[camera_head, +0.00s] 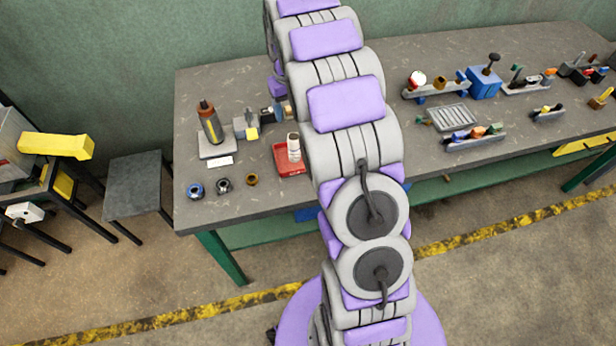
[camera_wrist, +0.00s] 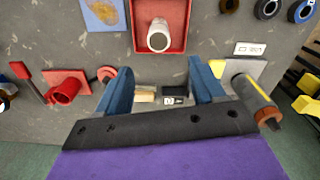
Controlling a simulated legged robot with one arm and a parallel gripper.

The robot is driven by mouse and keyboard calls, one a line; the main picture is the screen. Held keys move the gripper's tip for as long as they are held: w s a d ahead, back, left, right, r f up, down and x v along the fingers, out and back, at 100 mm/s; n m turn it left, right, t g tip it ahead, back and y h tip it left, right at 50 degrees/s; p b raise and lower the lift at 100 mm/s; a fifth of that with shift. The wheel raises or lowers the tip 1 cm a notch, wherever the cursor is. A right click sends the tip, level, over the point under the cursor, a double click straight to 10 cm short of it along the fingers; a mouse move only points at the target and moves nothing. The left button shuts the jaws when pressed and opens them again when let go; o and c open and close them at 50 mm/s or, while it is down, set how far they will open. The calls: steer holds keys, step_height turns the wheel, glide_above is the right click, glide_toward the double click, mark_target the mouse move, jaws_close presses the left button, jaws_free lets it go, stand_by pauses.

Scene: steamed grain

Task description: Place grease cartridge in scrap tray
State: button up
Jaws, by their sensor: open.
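A white cylinder (camera_head: 293,146), which looks like the grease cartridge, stands upright in a small red tray (camera_head: 283,171), likely the scrap tray. In the wrist view the white cylinder (camera_wrist: 158,38) shows end-on inside the red tray (camera_wrist: 177,47). My gripper (camera_wrist: 162,82) has its two blue fingers apart with nothing held between them. The red tray lies beyond the fingertips, toward the top of the wrist view. My arm hides part of the table in the head view, and I cannot clearly make out the gripper there.
Several rings lie at the table's front left. Tool racks and a blue box (camera_head: 484,83) stand right.

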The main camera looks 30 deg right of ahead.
steer(key=s+a+r, duration=0.3)
steer(key=s+a, duration=0.2)
steer(key=s, duration=0.4)
steer(key=s+a+r+g, duration=0.1)
steer(key=s+a+r, duration=0.3)
steer(key=s, duration=0.6)
steer(key=s+a+r, duration=0.3)
steer(key=s+a, duration=0.2)
steer(key=s, duration=0.4)
steer(key=s+a+f+n, duration=0.1)
steer(key=s+a, duration=0.1)
steer(key=s, duration=1)
steer(key=shift+a+f+g, duration=0.15)
steer(key=shift+f+g, duration=0.1)
steer(key=shift+g, duration=0.15)
